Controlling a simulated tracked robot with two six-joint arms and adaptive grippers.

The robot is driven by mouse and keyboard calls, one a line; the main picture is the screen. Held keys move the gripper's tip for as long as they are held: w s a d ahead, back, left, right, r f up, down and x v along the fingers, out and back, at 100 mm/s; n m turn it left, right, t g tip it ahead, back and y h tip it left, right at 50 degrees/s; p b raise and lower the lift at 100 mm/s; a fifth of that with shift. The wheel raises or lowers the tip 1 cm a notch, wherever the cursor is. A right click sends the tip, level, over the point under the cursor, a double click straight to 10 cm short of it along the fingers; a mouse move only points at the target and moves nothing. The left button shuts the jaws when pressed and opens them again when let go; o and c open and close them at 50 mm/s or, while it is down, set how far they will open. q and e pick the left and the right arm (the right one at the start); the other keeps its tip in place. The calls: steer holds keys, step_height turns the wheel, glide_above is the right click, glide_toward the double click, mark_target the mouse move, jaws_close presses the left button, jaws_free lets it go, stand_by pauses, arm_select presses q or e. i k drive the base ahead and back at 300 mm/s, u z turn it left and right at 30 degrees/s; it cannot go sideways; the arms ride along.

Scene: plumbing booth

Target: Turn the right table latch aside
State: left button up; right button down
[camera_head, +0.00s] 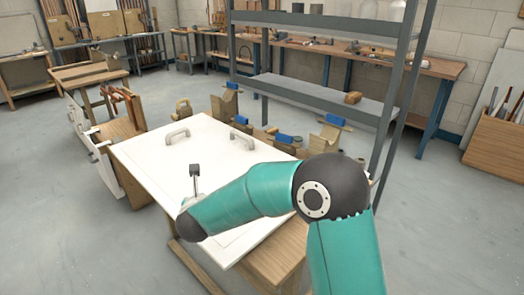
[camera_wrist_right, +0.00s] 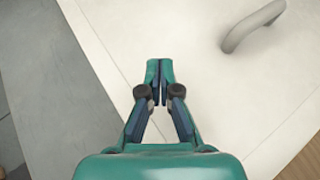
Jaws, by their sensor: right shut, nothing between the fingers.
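No table latch can be made out for certain in either view. A small dark block on a thin grey stem (camera_head: 195,169) rises behind my right wrist in the head view; I cannot tell whether it is a latch or part of my arm. My right arm reaches across the front of a white panel (camera_head: 150,152), and its gripper is hidden there. In the right wrist view my right gripper (camera_wrist_right: 160,63) is shut and empty, over or near the white panel (camera_wrist_right: 200,85). My left gripper is not in view.
The panel lies on a wooden table and carries two grey handles, a left one (camera_head: 177,135) and a right one (camera_head: 242,138). One handle (camera_wrist_right: 250,27) shows in the wrist view. Wooden blocks with blue parts line the far side. A grey shelf rack (camera_head: 320,93) stands behind.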

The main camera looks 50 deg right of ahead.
mark_target(286, 139)
steer(key=u, duration=0.3)
steer(key=k, duration=0.7)
steer(key=u, duration=0.4)
steer(key=i, duration=1.2)
steer(key=z, duration=0.9)
steer(key=i, duration=1.05)
steer(key=z, duration=0.95)
steer(key=i, duration=0.25)
steer(key=z, duration=0.2)
